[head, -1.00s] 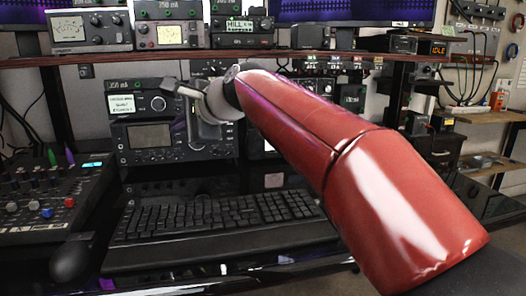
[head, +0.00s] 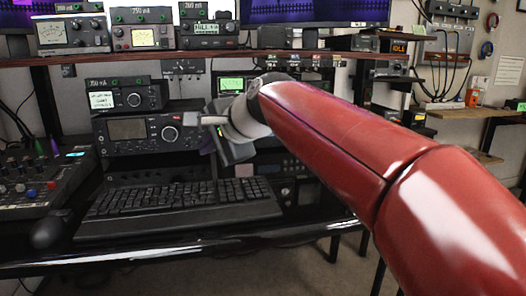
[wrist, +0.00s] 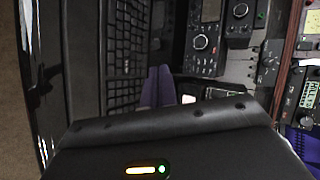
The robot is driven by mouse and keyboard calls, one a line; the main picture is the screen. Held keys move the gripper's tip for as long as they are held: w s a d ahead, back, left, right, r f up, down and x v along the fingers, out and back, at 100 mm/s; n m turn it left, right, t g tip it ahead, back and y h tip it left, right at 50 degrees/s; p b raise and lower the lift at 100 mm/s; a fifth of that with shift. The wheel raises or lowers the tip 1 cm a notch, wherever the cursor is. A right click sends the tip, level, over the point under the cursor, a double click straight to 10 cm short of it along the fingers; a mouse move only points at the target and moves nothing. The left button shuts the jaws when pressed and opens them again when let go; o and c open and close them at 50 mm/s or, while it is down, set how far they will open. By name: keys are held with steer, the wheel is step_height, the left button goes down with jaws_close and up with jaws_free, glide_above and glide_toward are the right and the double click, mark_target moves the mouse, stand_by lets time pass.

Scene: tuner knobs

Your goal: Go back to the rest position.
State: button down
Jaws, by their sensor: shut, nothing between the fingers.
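My gripper (wrist: 158,86) shows in the wrist view as two purple fingers, shut together with nothing between them. In the head view the dark hand (head: 230,148) hangs at the end of my red arm, in front of the radio shelf; its fingertips are hard to make out. The wide radio (head: 127,130) with a screen has a large tuner knob (head: 169,133), left of the hand and apart from it. That knob also shows in the wrist view (wrist: 201,42). A smaller unit with a knob (head: 134,99) sits on top of the radio.
A black keyboard (head: 180,207) lies on the desk below the hand. A mixer (head: 35,185) with coloured knobs stands at the left. A wooden shelf (head: 150,55) with meters and boxes runs above the hand.

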steer(key=s+d+f+n+g+h, duration=0.2)
steer(key=s+d+f+n+h, duration=0.6)
steer(key=s+d+f, duration=1.5)
steer(key=d+f+n, duration=0.1)
steer(key=d, duration=0.2)
steer(key=shift+s+d+f+p, duration=0.15)
steer(key=shift+s+p, duration=0.25)
